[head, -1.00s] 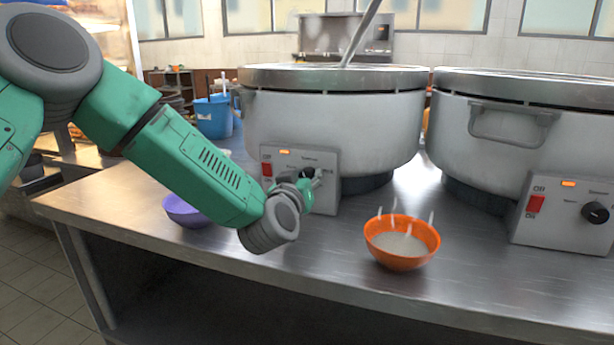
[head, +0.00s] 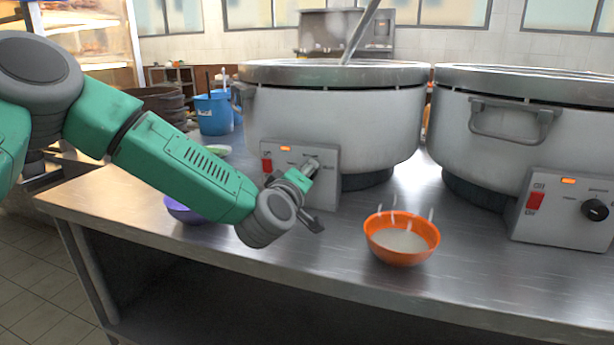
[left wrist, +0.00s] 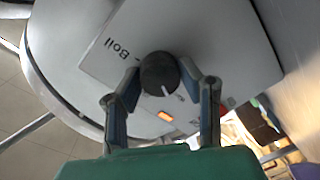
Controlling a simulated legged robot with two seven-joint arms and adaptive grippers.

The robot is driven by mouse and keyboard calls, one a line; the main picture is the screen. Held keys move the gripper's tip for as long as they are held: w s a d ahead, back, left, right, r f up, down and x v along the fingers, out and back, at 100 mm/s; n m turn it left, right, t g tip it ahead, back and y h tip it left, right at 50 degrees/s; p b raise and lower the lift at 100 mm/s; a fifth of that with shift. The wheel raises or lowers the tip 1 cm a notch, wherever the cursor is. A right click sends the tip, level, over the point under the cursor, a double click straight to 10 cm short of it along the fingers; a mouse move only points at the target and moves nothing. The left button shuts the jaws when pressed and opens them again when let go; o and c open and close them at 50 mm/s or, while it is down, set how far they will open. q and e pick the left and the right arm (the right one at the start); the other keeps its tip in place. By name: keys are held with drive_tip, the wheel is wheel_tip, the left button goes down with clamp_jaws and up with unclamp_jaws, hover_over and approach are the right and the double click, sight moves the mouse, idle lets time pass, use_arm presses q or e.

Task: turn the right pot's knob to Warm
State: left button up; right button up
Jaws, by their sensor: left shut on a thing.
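The right pot (head: 500,140) stands at the right of the counter. Its control box has a black knob (head: 595,210) with a light pointer mark, a red switch (head: 535,201) and a lit orange lamp. No gripper is near that knob. My left gripper (head: 312,166) is at the left pot's control box (head: 325,185), where the gripper hides the knob in the head view. In the left wrist view my left gripper (left wrist: 160,70) has its fingers on both sides of the left pot's dark knob (left wrist: 158,77), shut on it. A "Boil" label shows beside it. My right gripper is out of view.
An orange bowl (head: 402,238) of steaming congee stands on the steel counter (head: 350,285) between the two control boxes. A purple bowl (head: 183,210) is partly behind my left arm. The left pot (head: 335,125) has a ladle handle (head: 361,30) rising from it.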

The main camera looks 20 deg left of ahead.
use_arm(q)
drive_tip(key=shift+a+f+n, duration=0.1)
drive_tip(key=shift+f+n, duration=0.05)
drive_tip(key=shift+n, duration=0.15)
drive_tip(key=o, duration=1.1)
drive_tip(key=shift+a, duration=0.1)
drive_tip(key=shift+o, duration=0.2)
drive_tip(key=s, duration=1.2)
drive_tip(key=shift+a+r, duration=0.15)
drive_tip(key=shift+r, duration=0.05)
